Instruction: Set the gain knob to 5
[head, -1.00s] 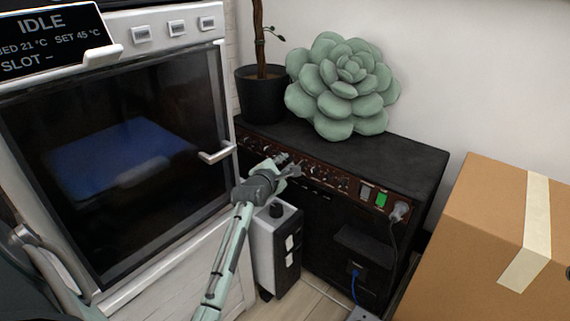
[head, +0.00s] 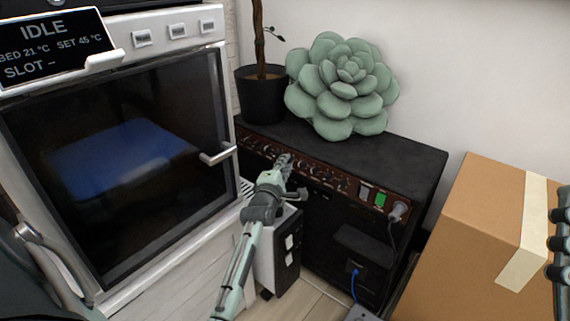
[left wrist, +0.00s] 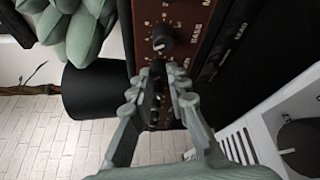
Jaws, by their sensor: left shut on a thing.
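A black amplifier (head: 415,165) stands against the wall with a reddish-brown panel carrying a row of small knobs and printed scales. My left gripper (head: 286,161) reaches this row from the front. In the left wrist view, its fingers (left wrist: 158,72) are shut on a small dark knob beside the knob labelled BASS (left wrist: 163,38). I take the held one as the gain knob; the fingers cover most of it, and its own label and pointer setting cannot be read. Part of my right gripper (head: 561,245) shows at the right edge, its jaws unclear.
A green succulent-shaped cushion (head: 345,85) and a potted plant (head: 262,95) sit on the amplifier. A machine with a glass door (head: 130,150) is at left, a small black-and-white unit (head: 287,250) below my arm. A cardboard box (head: 480,235) stands at right.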

